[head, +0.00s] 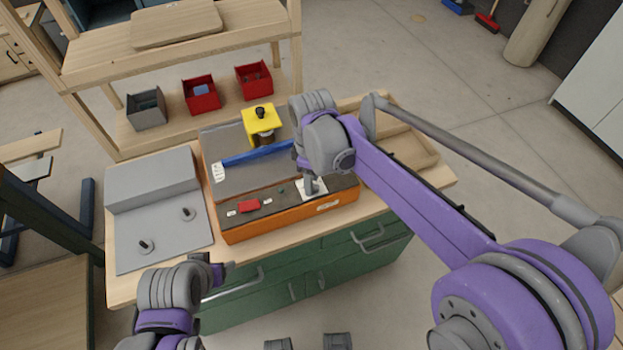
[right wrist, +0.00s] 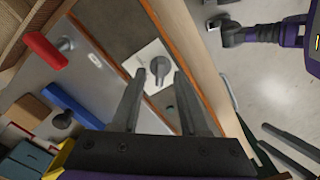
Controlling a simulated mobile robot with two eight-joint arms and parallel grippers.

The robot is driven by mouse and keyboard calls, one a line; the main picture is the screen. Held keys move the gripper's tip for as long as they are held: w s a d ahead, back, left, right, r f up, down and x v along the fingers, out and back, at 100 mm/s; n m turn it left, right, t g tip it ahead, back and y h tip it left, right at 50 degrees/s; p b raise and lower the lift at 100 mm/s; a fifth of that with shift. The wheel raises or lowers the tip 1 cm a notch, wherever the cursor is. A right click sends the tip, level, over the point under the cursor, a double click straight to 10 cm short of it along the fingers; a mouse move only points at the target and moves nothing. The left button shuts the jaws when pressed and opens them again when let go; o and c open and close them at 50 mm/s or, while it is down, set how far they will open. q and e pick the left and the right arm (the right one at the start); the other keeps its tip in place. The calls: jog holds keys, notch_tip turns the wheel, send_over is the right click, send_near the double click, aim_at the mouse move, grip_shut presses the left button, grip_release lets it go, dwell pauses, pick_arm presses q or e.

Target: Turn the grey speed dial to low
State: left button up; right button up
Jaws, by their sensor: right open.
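The grey speed dial (right wrist: 159,66) sits on a white plate (right wrist: 150,53) on the machine's front panel. Its marks are too small to read. In the right wrist view it lies ahead of my right gripper (right wrist: 161,75), whose two fingers are apart with the dial showing between their tips. I cannot tell whether they touch it. In the head view my right gripper (head: 311,185) points down over the white plate (head: 322,191) and mostly hides the dial. My left gripper (head: 222,272) is at the bench's front edge, away from the dial; its jaws are unclear.
The orange machine (head: 290,216) carries a red switch (head: 249,206), a blue bar (head: 255,155) and a yellow head (head: 260,122). A grey fixture (head: 160,235) with two pegs stands left. A wooden tray (head: 412,150) lies right. Red and grey bins (head: 147,109) stand behind.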

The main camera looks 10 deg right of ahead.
notch_tip(320, 180, up, 11)
jog(key=shift+f+p, duration=0.2)
jog(key=shift+p, duration=0.15)
jog(key=shift+s+d, duration=0.1)
dwell(0.3)
